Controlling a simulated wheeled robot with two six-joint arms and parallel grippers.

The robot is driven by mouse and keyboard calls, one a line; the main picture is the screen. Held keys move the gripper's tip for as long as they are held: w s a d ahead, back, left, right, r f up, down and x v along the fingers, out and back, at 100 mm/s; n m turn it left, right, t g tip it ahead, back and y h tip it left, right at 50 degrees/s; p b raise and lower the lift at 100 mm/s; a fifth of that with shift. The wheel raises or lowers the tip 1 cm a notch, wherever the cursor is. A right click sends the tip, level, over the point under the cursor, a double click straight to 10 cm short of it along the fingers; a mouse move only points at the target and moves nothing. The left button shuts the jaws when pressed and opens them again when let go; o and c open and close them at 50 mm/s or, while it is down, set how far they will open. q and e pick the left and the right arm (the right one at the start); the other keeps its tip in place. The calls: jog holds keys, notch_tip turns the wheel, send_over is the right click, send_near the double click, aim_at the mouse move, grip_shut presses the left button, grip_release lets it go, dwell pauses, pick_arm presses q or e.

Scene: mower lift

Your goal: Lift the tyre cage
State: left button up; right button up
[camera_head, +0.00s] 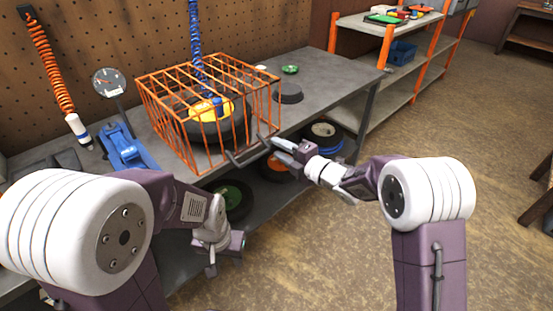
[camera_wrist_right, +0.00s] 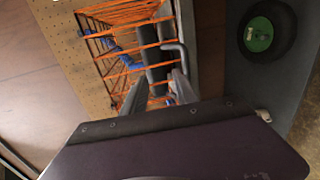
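The orange wire tyre cage (camera_head: 207,108) stands on the grey workbench. Inside it is a black tyre with a yellow hub (camera_head: 212,108). A grey handle (camera_head: 248,152) runs along the cage's front lower side. My right gripper (camera_head: 277,150) is at the handle's right end. In the right wrist view, its two fingers (camera_wrist_right: 158,92) are apart, pointing at the cage (camera_wrist_right: 122,42). The grey handle (camera_wrist_right: 180,55) lies ahead of them; whether it is between the fingertips is unclear. My left gripper (camera_head: 225,262) hangs low in front of the bench, away from the cage, fingers apart and empty.
A blue coiled hose (camera_head: 196,45) drops into the cage from above. A blue tool (camera_head: 125,148) and a gauge (camera_head: 108,82) stand left of the cage. Wheels (camera_head: 324,134) lie on the bench's lower shelf.

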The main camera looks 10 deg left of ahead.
jog(key=b, duration=0.1)
send_near(257, 158)
jog(key=w, duration=0.3)
jog(key=s+a, duration=0.1)
jog(key=s, duration=0.1)
jog(key=shift+g, duration=0.3)
jog(key=x, duration=0.9)
jog(key=shift+w+a+b, duration=0.15)
jog(key=shift+w+b, duration=0.05)
jog(key=shift+b, duration=0.1)
grip_shut()
